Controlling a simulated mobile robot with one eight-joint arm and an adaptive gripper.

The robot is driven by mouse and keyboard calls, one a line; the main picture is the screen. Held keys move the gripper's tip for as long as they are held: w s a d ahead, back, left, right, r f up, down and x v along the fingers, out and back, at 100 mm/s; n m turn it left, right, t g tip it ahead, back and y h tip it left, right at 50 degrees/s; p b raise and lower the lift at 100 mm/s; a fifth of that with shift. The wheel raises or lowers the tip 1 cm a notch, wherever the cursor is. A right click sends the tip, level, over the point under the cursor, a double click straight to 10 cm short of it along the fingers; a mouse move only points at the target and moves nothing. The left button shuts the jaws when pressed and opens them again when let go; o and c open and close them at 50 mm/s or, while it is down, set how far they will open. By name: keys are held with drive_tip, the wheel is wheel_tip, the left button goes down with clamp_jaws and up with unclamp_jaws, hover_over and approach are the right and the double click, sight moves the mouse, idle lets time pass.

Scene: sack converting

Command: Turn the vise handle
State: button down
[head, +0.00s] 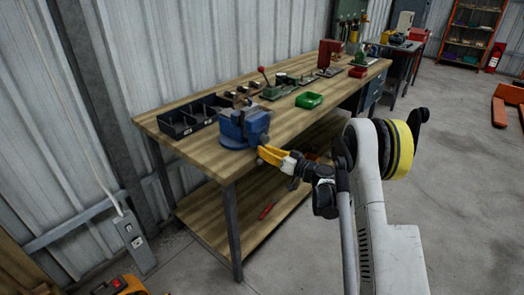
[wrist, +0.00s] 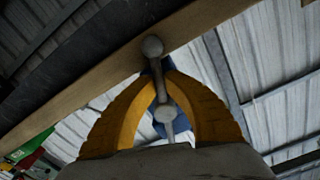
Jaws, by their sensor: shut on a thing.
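The blue vise (head: 240,128) is on the near left corner of the wooden workbench (head: 200,152). My gripper (head: 264,152) is at the vise's front right side, with its yellow fingers pointing at it. In the wrist view the grey vise handle (wrist: 158,85), a bar with round ball ends, passes between the two yellow fingers. The fingers are shut on it near their tips. Part of the blue vise body shows behind the handle. In the head view the handle is too small and too covered by the fingers to make out clearly.
Black bins (head: 187,118) stand left of the vise. A lower shelf (head: 230,215) and a bench leg (head: 233,230) are below my gripper. The concrete floor at the right is mostly open.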

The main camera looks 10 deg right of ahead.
drive_tip(key=shift+w+d+f+n, duration=0.1)
drive_tip(key=shift+w+d+n, duration=0.2)
drive_tip(key=shift+n, duration=0.6)
drive_tip(key=shift+w+d+n, duration=0.15)
drive_tip(key=shift+d+n, duration=0.1)
drive_tip(key=shift+n, duration=0.65)
drive_tip(key=c, duration=1.4)
unclamp_jaws()
drive_tip(key=shift+c, duration=0.2)
drive_tip(key=v, duration=1.2)
